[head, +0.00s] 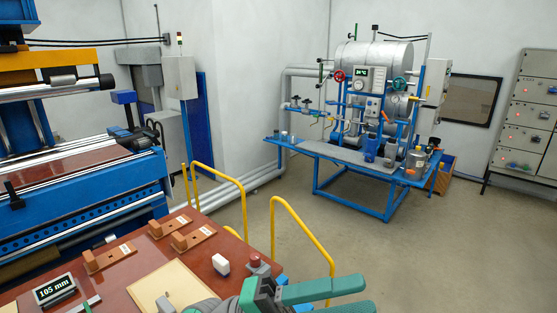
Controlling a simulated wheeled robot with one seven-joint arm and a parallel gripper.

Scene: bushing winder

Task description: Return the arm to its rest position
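My gripper (364,294) is at the bottom edge of the head view, right of centre. Its two green fingers point right and stand apart, with nothing visible between them. Part of the lower finger and most of my arm are cut off by the frame. The gripper shows just past the right edge of a red-brown tabletop (135,258).
The tabletop carries wooden blocks (109,257), a pale board (170,286), a white block (221,264), a red-topped piece (254,262) and a "105 mm" display (54,289). Yellow rails (300,235) rise behind it. A blue machine (85,205) stands left; open floor (420,240) lies right.

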